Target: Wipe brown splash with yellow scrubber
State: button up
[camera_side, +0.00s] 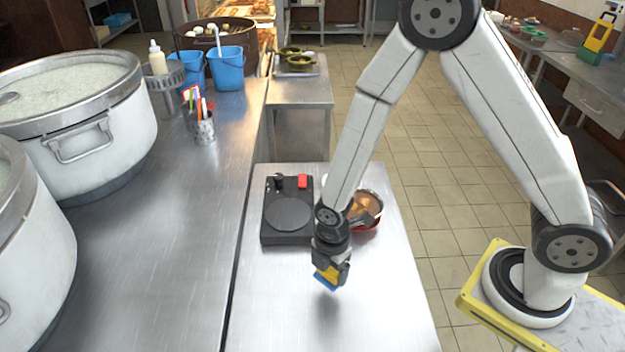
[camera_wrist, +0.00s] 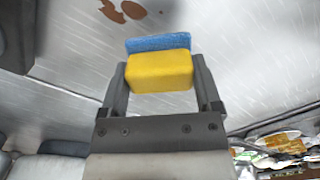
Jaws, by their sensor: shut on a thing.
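My gripper (camera_side: 331,268) is shut on the yellow scrubber (camera_side: 326,278), a block with a yellow body and a blue layer. In the side view it is held above the steel table with the blue layer facing down, and a shadow lies below it. In the wrist view the scrubber (camera_wrist: 160,72) sits between both fingers, blue layer on the far side. The brown splash (camera_wrist: 122,12) shows at the top edge of the wrist view, flat on the steel, beyond the scrubber and apart from it. I cannot make out the splash in the side view.
A black hot plate (camera_side: 288,213) and a red pot (camera_side: 371,222) with brown contents stand behind my gripper on the steel table (camera_side: 385,300). Large stockpots (camera_side: 105,150) and blue buckets (camera_side: 227,70) stand on the left counter. The table's front part is clear.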

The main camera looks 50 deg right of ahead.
jog(key=shift+f, duration=2.45)
jog(key=shift+w+d+r, duration=0.1)
jog(key=shift+w+d, duration=1.05)
jog(key=shift+d, duration=0.05)
jog(key=shift+w+d, duration=0.1)
jog(key=shift+w, duration=0.05)
jog(key=shift+w+d, duration=1)
jog(key=shift+d, duration=0.05)
jog(key=shift+w, duration=0.1)
jog(key=shift+w+d, duration=1.1)
jog(key=shift+d, duration=0.1)
jog(key=shift+w, duration=0.25)
